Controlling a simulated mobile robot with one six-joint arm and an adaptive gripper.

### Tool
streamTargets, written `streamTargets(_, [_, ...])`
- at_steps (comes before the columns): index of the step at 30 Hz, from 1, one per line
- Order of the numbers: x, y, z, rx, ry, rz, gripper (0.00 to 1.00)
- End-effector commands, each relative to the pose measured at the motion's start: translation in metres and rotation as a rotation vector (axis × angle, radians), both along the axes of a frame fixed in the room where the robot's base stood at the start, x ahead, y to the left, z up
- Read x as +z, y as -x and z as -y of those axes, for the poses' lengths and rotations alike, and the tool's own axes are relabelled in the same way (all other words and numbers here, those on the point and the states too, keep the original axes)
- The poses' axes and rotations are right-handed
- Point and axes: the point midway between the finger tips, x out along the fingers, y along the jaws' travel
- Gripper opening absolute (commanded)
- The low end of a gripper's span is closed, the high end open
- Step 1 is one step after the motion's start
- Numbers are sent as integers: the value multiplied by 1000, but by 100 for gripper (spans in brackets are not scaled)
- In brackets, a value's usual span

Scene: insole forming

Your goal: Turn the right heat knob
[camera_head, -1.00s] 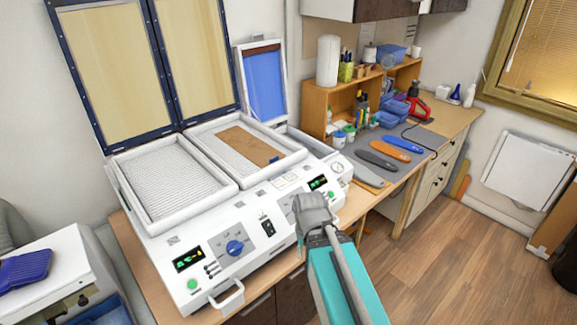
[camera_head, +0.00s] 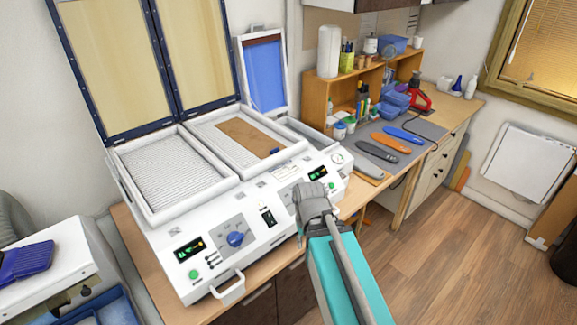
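The white forming machine (camera_head: 160,228) stands on a wooden bench with its two framed lids raised. A blue heat knob (camera_head: 235,239) shows on the left of its front panel. The right heat knob is hidden behind my gripper (camera_head: 308,197). My grey gripper is at the right part of the front panel, just below the right display (camera_head: 318,173). Its fingers are hidden by its own body, so I cannot tell whether they are open or on the knob.
A brown sheet (camera_head: 246,137) lies in the machine's right tray. A handle (camera_head: 228,288) sticks out of the machine's front left. Orange, blue and dark insoles lie on the grey mat (camera_head: 424,128) to the right. The wooden floor (camera_head: 440,250) at right is clear.

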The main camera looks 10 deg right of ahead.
Motion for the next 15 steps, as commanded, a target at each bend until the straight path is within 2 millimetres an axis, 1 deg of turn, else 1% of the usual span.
streamTargets(8, [-2, 0, 0, 0, 0, 0, 40])
streamTargets(11, [-7, 0, 0, 0, 0, 0, 40])
streamTargets(15, [-23, 0, 0, 0, 0, 0, 40])
